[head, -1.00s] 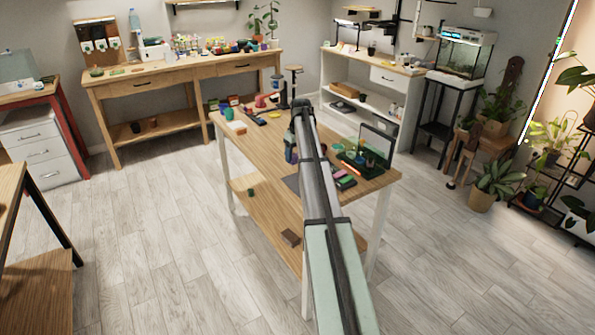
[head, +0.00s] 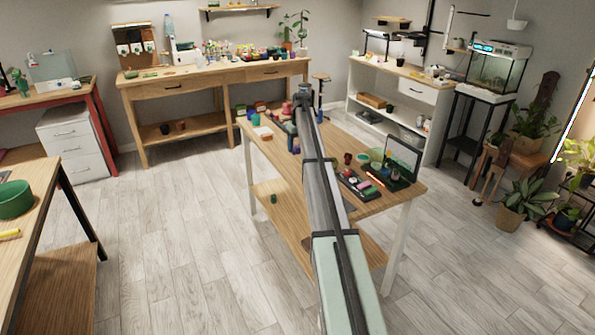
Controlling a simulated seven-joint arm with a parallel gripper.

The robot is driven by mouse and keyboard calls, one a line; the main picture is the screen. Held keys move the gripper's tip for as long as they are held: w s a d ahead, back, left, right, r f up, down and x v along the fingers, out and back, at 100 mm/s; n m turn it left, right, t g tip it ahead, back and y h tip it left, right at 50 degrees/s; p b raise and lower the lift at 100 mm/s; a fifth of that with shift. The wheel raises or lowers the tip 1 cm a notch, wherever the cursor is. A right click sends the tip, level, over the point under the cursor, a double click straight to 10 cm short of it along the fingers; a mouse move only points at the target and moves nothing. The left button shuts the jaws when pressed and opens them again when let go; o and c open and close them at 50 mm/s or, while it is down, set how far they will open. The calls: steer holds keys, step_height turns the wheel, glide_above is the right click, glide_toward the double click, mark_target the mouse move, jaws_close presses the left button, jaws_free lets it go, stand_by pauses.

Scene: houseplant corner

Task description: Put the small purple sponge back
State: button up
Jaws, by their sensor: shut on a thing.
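My arm reaches away from the camera over the middle wooden table (head: 345,135) in the head view. Its far end is small, and I cannot make out the gripper's fingers or anything between them. I cannot pick out the small purple sponge for certain. A dark tray (head: 352,183) near the table's right front holds several small coloured blocks.
An open dark green case (head: 402,160) stands beside the tray. Pots and small items crowd the table's far end. A green bowl (head: 14,199) stands on another table at left. A long workbench (head: 215,78) lines the back wall. Open floor (head: 180,230) lies between the tables.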

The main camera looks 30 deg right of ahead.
step_height(320, 180, down, 10)
steer(key=shift+r, duration=0.15)
stand_by(0.4)
steer(key=o, duration=1)
steer(key=r, duration=0.4)
steer(key=s+r, duration=0.1)
steer(key=r, duration=0.3)
steer(key=s+r, duration=0.1)
steer(key=r, duration=0.3)
